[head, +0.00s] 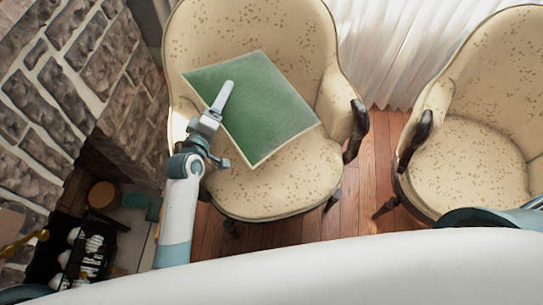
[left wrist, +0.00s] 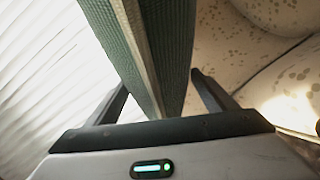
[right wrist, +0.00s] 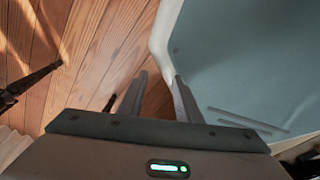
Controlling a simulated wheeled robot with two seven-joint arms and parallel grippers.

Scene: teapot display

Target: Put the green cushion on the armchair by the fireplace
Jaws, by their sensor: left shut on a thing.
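The green cushion (head: 268,108) has a pale edge and is held tilted over the patterned cream armchair (head: 275,190) beside the stone fireplace (head: 60,85). My left gripper (head: 226,92) is shut on the cushion at its left side. In the left wrist view the cushion (left wrist: 160,50) stands between the two fingers, with the cream upholstery (left wrist: 235,60) to its right. The cushion covers part of the seat and backrest; I cannot tell if it touches them. My right gripper (right wrist: 160,85) is slightly open and empty, away from the armchair.
A second matching armchair (head: 475,165) stands to the right, with wooden floor (head: 365,205) between the two. White curtains (head: 395,45) hang behind. Fireplace items, including a dark basket-like thing (head: 90,250), lie at the lower left.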

